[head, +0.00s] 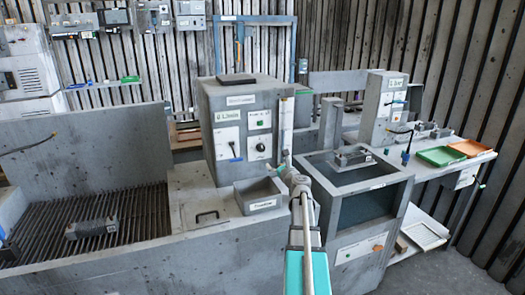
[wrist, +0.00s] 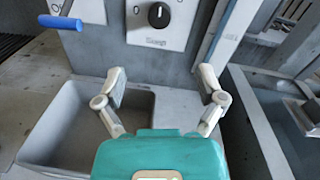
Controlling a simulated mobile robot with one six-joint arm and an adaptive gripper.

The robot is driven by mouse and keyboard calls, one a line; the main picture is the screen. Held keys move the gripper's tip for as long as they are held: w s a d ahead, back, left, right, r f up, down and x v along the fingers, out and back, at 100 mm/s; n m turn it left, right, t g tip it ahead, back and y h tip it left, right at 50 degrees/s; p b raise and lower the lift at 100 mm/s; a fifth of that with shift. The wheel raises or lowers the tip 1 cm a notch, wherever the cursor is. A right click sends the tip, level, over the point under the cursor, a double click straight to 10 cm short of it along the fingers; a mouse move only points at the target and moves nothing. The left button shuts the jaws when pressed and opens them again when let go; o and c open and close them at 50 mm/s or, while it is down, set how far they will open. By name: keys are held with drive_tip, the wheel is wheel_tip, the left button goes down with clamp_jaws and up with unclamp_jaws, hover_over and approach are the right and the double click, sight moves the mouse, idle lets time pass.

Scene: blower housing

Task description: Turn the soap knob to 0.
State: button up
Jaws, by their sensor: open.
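The soap knob (wrist: 158,15) is a round black dial on a white plate at the top of the wrist view, with a label reading Soap below it. Its white pointer mark points roughly up. In the head view the knob (head: 261,147) is a small dark dot on the front of the grey housing. My gripper (wrist: 162,82) is open and empty, its two pale fingers spread apart. It is below the knob in the wrist view and does not touch it. In the head view my gripper (head: 280,165) is just in front of the housing's right side.
A blue-handled lever (wrist: 60,22) sits left of the knob. A grey open bin (wrist: 45,125) lies below the panel, under my left finger. A vertical rail (wrist: 212,32) stands right of the knob. A grey basin cabinet (head: 398,180) stands to the right.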

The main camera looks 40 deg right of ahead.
sight(262, 148)
drive_tip(key=x, duration=1.4)
drive_tip(key=shift+a, duration=0.1)
drive_tip(key=shift+s, duration=0.1)
drive_tip(key=c, duration=1.2)
drive_tip(key=shift+o, duration=0.2)
